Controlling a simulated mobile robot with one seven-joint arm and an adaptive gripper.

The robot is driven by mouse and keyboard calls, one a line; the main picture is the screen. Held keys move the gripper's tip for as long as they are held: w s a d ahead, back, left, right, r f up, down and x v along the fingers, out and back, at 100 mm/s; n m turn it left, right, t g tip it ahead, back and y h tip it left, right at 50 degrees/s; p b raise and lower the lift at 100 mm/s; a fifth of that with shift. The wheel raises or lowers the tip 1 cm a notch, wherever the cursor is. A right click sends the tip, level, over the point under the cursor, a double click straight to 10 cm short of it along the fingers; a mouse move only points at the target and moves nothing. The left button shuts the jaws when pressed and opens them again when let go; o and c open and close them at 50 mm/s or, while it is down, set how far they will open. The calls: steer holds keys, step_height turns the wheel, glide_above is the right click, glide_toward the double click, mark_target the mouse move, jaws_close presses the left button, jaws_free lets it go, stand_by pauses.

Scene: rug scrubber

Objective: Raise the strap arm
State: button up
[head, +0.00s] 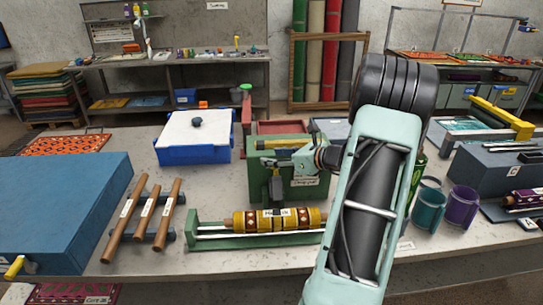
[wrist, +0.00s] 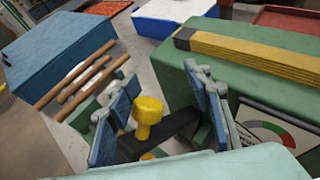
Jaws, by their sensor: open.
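The green box (head: 295,190) stands on the table in the middle of the head view, with a yellow bar (head: 286,143) along its top. In the wrist view a dark lever (wrist: 180,133) with a yellow knob (wrist: 147,112) shows in front of the green box (wrist: 265,75); it appears to be the strap arm. My gripper (wrist: 160,108) is open, its blue-padded fingers on either side of the knob. I cannot tell whether they touch it. In the head view my gripper (head: 272,168) is in front of the box and hides part of it.
A green tray with a patterned yellow roll (head: 278,219) lies in front of the box. Three brown rods (head: 166,218) on a rack and a big blue block (head: 60,205) are left. A white-lidded blue tub (head: 195,137) stands behind. Teal and purple cups (head: 461,207) stand right.

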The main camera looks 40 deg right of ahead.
steer(key=shift+s+d+f, duration=0.15)
steer(key=shift+d+f, duration=0.05)
steer(key=shift+f, duration=0.05)
steer(key=shift+s, duration=0.1)
steer(key=s+d+r+p, duration=0.5)
steer(key=s+r, duration=0.1)
steer(key=r, duration=0.3)
steer(key=shift+r, duration=0.15)
stand_by(0.9)
steer(key=shift+s, duration=0.1)
steer(key=shift+d, duration=0.1)
steer(key=v, duration=1.2)
stand_by(0.5)
